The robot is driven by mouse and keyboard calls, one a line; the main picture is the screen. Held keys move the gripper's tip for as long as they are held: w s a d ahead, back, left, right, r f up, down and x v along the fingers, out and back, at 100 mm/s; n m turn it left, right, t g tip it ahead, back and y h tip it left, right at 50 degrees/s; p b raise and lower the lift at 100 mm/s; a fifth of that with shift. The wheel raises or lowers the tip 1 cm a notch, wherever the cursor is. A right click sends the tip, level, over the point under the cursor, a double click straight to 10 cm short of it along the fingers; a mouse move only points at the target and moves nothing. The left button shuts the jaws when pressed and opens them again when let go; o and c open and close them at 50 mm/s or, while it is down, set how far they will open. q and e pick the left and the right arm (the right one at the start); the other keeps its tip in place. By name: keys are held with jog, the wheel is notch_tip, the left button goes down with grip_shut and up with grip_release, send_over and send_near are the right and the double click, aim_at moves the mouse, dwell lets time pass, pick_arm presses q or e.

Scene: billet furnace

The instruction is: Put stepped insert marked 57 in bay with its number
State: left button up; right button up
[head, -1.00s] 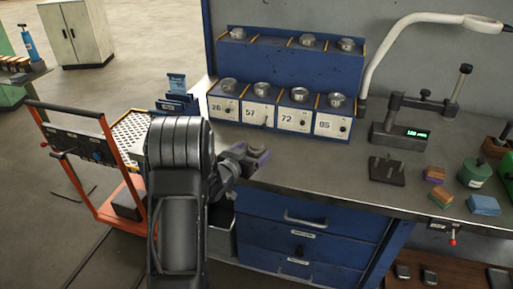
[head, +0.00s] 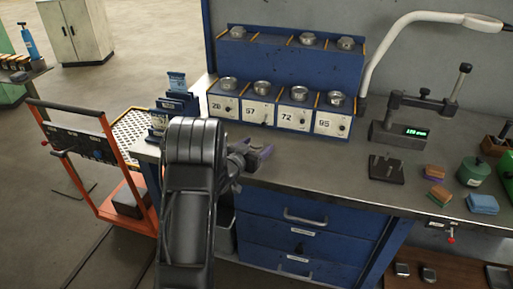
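The blue rack (head: 222,76) stands at the back of the bench. Its lower row has white number plates, including the bay marked 57 (head: 257,112). Round metal stepped pieces sit along the rack, one above the 57 plate (head: 263,88) and others on both tiers. I cannot read numbers on them, so I cannot tell which is marked 57. My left gripper (head: 259,155) is low over the bench's left front part, in front of the rack and apart from it. Purple-grey parts show at its tip; its finger opening and any held piece are unclear. My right gripper is not in view.
A blue stepped holder (head: 178,104) stands on the left bench corner, beside an orange trolley (head: 92,112). A lamp arches at right over a gauge with a green display (head: 416,132). A dark plate (head: 386,169), coloured blocks and a green canister (head: 474,172) lie at right. The bench middle is clear.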

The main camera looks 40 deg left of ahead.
pick_arm(q)
grip_shut()
jog(key=shift+r, duration=0.15)
dwell(0.7)
